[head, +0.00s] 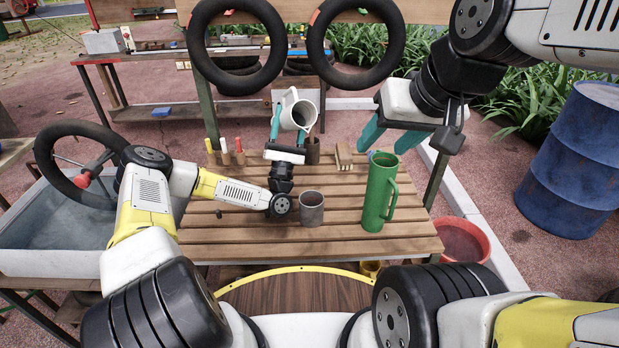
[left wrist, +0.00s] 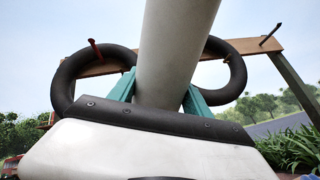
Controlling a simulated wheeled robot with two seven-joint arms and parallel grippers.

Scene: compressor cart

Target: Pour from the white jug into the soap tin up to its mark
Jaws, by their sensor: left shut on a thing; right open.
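A brown tin (head: 313,152) stands behind, below and right of the jug mouth. A grey metal tin (head: 311,210) stands nearer. I cannot tell which is the soap tin; no mark or inside level is readable. My right gripper (head: 391,137) is open and empty above the table's back right.
A tall green jug (head: 379,195) stands right of the grey tin. A brush (head: 344,157) and several coloured-handled tools (head: 232,150) are at the table's back. Two black tyres (head: 352,68) hang behind. The front left of the table is mostly clear.

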